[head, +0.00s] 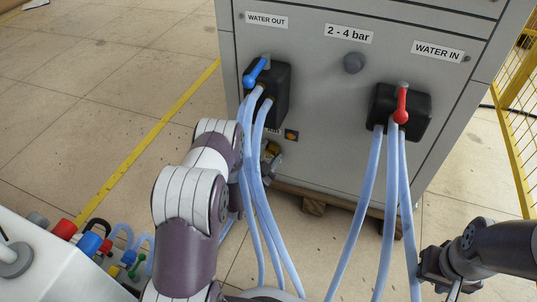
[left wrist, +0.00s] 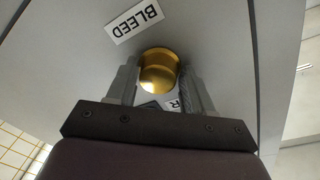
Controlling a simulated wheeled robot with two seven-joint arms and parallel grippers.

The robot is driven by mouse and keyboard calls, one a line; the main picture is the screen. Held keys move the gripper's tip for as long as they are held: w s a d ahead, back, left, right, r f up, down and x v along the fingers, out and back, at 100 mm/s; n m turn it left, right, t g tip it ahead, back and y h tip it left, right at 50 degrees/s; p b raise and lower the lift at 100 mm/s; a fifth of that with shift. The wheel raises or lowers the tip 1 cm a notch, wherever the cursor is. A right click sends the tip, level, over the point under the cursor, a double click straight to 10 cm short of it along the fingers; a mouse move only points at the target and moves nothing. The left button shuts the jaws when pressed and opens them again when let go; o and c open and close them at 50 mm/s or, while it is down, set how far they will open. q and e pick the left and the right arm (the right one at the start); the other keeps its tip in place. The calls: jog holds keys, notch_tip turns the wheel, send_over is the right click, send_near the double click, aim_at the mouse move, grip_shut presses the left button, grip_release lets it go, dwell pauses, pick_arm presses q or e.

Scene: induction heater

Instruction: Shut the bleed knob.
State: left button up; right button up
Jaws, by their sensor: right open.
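The bleed knob (left wrist: 160,70) is a round, gold-coloured knob below the BLEED label (left wrist: 134,21) in the left wrist view. My left gripper (left wrist: 158,82) has one finger on each side of the knob, close against its sides, and appears shut on it. In the head view my left gripper (head: 270,158) is low on the grey cabinet's front, partly hidden behind the blue hoses and my left arm. The knob is hard to make out there. My right gripper (head: 437,278) is at the lower right, open, away from the cabinet, and partly cut off by the frame.
Pale blue hoses (head: 364,200) hang from the WATER OUT valve with a blue handle (head: 256,70) and the WATER IN valve with a red handle (head: 402,104). The grey cabinet (head: 330,150) stands on a wooden pallet (head: 313,206). A yellow fence (head: 515,140) is at right.

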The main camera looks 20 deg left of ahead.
pick_arm(q)
jog(key=shift+n, duration=0.3)
jog(key=shift+n+p, duration=0.65)
jog(key=shift+n, duration=0.35)
jog(key=n+p, duration=0.1)
jog(key=n, duration=0.2)
jog(key=shift+d+n+t, duration=0.1)
jog(key=shift+n+t, duration=0.2)
jog(key=n+p, duration=0.1)
jog(key=n, duration=0.2)
jog(key=shift+d+f+n, duration=0.1)
jog(key=shift+n, duration=0.3)
jog(key=n+y+p, duration=0.1)
jog(key=n, duration=0.4)
jog(key=shift+p, duration=0.4)
jog(key=n, duration=0.3)
jog(key=n+y+p, duration=0.1)
jog(key=n, duration=0.1)
jog(key=shift+d+n+t, duration=0.1)
jog(key=shift+n+t, duration=0.2)
jog(key=shift+n, duration=0.1)
jog(key=shift+c, duration=0.2)
jog(key=n+p, duration=0.1)
jog(key=n, duration=0.3)
jog(key=shift+w, duration=0.1)
jog(key=shift+n+y+p, duration=0.3)
jog(key=shift+n, duration=0.2)
